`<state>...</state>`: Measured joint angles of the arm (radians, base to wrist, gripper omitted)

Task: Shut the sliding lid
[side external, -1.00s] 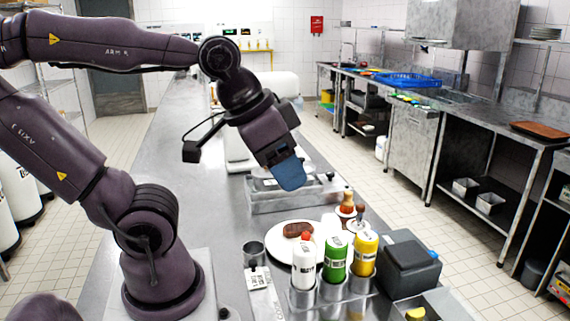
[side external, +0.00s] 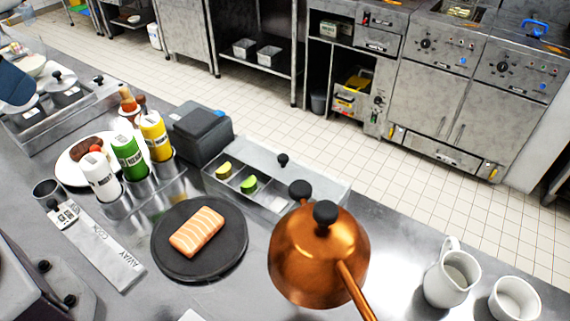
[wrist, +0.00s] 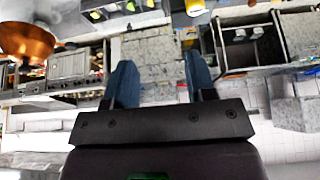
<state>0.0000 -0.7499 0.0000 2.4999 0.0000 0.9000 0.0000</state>
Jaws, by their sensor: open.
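A long metal condiment box (side external: 212,188) stands behind the dark round plate in the side view. The copper kettle hides part of the box's front right. My gripper (wrist: 160,62) is open and empty in the wrist view. Only a blue finger (side external: 15,84) shows at the left edge of the side view, well away from the box.
A copper kettle (side external: 318,255) stands close in front of the box. A dark plate (side external: 165,255) with salmon, several sauce bottles (side external: 130,157) and a dark grey container (side external: 200,132) are left of it. A white jug (side external: 450,278) and cup (side external: 514,300) stand at the right.

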